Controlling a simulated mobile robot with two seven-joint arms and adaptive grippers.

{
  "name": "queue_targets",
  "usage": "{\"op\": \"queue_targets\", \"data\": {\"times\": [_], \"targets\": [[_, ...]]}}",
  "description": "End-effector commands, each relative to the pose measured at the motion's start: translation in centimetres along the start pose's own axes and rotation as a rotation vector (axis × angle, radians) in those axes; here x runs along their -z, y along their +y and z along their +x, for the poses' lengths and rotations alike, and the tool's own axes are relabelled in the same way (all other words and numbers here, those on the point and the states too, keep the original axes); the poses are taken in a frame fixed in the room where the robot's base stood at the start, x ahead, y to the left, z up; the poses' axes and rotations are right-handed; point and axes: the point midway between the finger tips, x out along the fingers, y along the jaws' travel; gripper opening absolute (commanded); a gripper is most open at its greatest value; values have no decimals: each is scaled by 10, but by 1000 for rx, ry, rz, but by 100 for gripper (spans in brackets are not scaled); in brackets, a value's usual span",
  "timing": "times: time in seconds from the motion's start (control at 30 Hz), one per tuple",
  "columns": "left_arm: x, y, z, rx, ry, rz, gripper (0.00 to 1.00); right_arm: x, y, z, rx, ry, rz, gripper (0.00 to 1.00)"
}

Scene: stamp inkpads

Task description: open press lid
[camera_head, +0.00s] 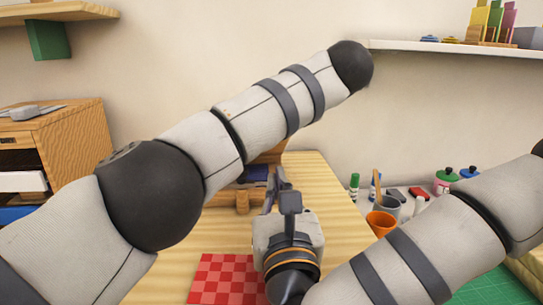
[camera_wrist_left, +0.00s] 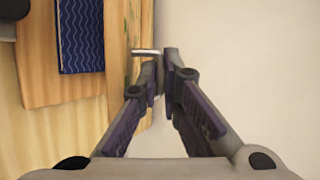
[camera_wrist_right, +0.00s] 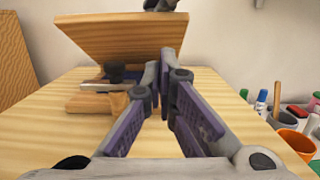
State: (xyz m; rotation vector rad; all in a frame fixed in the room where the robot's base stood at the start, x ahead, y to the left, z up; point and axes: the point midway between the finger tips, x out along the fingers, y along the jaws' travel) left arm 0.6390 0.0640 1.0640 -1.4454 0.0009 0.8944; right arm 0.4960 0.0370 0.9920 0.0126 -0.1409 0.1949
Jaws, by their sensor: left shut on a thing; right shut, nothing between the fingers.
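The wooden press lid (camera_wrist_right: 122,36) stands tilted up in the right wrist view. Below it are a dark blue pad, a black knob (camera_wrist_right: 115,70) and a metal bar on the press base (camera_wrist_right: 98,103). My left gripper (camera_wrist_left: 162,58) is shut at the lid's edge, beside a small metal piece (camera_wrist_left: 146,52); its fingers also show at the lid's top in the right wrist view. My right gripper (camera_wrist_right: 162,72) is shut and empty in front of the press. In the head view my left arm hides much of the press and my left gripper.
A red checkered mat (camera_head: 228,275) lies at the table's front. Right of the table stand an orange cup (camera_head: 380,222), a grey cup (camera_head: 391,207) and several bottles. A wooden cabinet (camera_head: 75,137) is at left. Bare tabletop (camera_head: 320,190) lies right of the press.

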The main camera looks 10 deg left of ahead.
Motion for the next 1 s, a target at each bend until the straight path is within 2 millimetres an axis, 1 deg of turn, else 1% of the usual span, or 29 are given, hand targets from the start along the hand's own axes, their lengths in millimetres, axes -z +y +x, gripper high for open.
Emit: {"op": "queue_targets", "data": {"times": [0.3,0.4,0.5,0.63,0.9,1.0], "targets": [[-2,0,2,-2,-7,-2,0,-1,-1,62,2,-3,0,0],[-2,0,2,-2,-7,-2,0,-1,0,78,1,-2,1,0],[-2,0,2,-2,-7,-2,0,0,0,88,1,-1,1,0],[-2,0,2,-2,-7,-2,0,0,0,93,-1,0,2,0],[-2,0,2,-2,-7,-2,0,0,0,94,-1,0,2,0],[-2,0,2,-2,-7,-2,0,-4,0,97,0,1,4,0]]}}
